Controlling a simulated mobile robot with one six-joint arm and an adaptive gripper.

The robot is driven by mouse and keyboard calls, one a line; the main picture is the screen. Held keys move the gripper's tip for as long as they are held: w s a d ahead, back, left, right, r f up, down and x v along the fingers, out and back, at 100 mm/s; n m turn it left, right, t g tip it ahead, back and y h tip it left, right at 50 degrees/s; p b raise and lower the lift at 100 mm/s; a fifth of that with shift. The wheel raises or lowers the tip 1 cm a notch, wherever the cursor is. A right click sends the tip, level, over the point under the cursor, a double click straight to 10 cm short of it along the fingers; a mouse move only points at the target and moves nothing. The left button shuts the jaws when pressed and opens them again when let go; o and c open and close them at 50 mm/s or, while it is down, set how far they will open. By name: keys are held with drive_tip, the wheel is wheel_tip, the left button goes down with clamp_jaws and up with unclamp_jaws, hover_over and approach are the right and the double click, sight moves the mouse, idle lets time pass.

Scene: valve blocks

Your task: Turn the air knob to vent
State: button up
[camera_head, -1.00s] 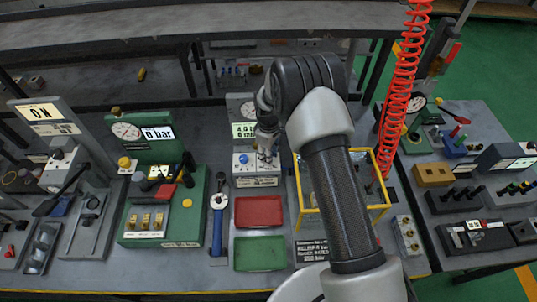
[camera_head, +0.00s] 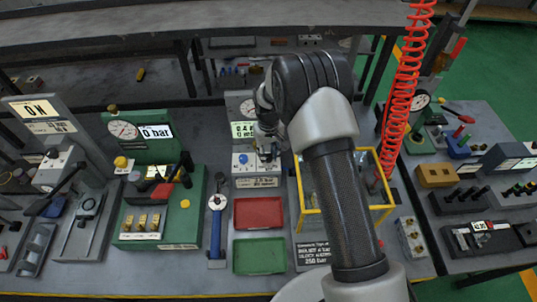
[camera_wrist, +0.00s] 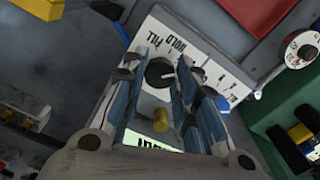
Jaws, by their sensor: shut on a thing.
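The air knob (camera_wrist: 158,73) is a round black knob with a pale pointer mark, on a white panel (camera_wrist: 150,32). The words FILL and HOLD are printed beside it; another label is partly hidden by a finger. My gripper (camera_wrist: 161,84) has its blue-grey fingers on both sides of the knob and is shut on it. In the head view my gripper (camera_head: 268,150) is over the right part of the grey gauge unit (camera_head: 243,184) and hides the knob. The unit's display (camera_head: 243,130) is lit green, its figures hard to read.
A blue knob (camera_head: 243,159) sits just left of my gripper. A yellow frame (camera_head: 309,212) stands close on the right. Red (camera_head: 258,212) and green (camera_head: 259,255) trays lie in front. A green block with gauge (camera_head: 124,130) stands to the left.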

sight(268, 157)
idle(0.3)
drive_tip(key=o, duration=1.1)
wheel_tip(268, 157, up, 12)
idle(0.7)
